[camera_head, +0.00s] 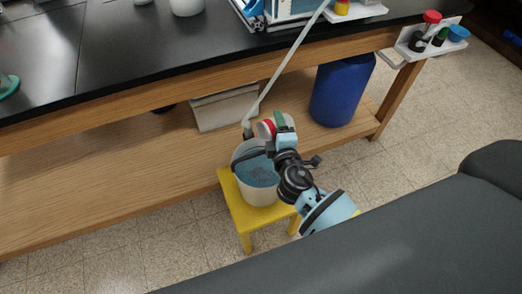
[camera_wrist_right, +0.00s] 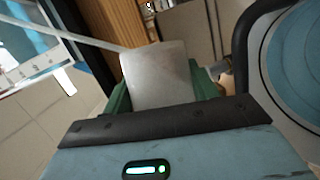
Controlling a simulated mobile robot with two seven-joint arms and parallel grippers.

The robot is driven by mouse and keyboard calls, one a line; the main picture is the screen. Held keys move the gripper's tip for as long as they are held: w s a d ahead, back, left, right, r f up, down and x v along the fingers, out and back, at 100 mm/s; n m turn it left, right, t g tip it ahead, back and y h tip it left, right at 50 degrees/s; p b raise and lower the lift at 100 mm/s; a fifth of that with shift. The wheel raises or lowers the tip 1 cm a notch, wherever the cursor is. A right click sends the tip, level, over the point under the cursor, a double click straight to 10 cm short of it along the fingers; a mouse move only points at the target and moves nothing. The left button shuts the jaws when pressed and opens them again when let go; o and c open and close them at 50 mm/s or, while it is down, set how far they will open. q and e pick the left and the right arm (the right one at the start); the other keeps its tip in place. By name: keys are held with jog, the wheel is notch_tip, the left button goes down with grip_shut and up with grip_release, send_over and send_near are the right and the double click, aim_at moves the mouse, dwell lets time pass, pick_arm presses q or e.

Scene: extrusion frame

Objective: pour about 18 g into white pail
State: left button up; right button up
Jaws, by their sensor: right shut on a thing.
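The white pail (camera_head: 262,197) stands on a small yellow stool, with a blue-grey fill inside. Part of a round blue shape with a dark rim, apparently the pail (camera_wrist_right: 300,60), shows at the right of the right wrist view. My right gripper (camera_head: 279,124) is just above the pail's far rim. It is shut on a small container (camera_head: 266,129) with a red and white end. In the right wrist view the container is a pale grey block (camera_wrist_right: 158,75) between green fingers. I cannot tell whether anything flows from it. My left gripper is not in view.
A pale hose or pole (camera_head: 290,60) slants from the bench down to the pail's far side. The yellow stool (camera_head: 237,207) stands before the wooden lower shelf (camera_head: 110,190). A blue drum (camera_head: 341,90) and a grey box (camera_head: 224,108) are under the black bench (camera_head: 130,45).

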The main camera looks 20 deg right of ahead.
jog(key=shift+s+a+r+n+t+h+b, duration=0.1)
jog(key=shift+a+r+n+t+h+b, duration=0.25)
jog(key=shift+n+b, duration=0.4)
jog(key=shift+a+r+n+t+h+b, duration=0.15)
jog(key=shift+a+r+n+t+b, duration=0.25)
jog(key=shift+n, duration=0.55)
dwell(4.2)
jog(key=shift+d+r, duration=0.1)
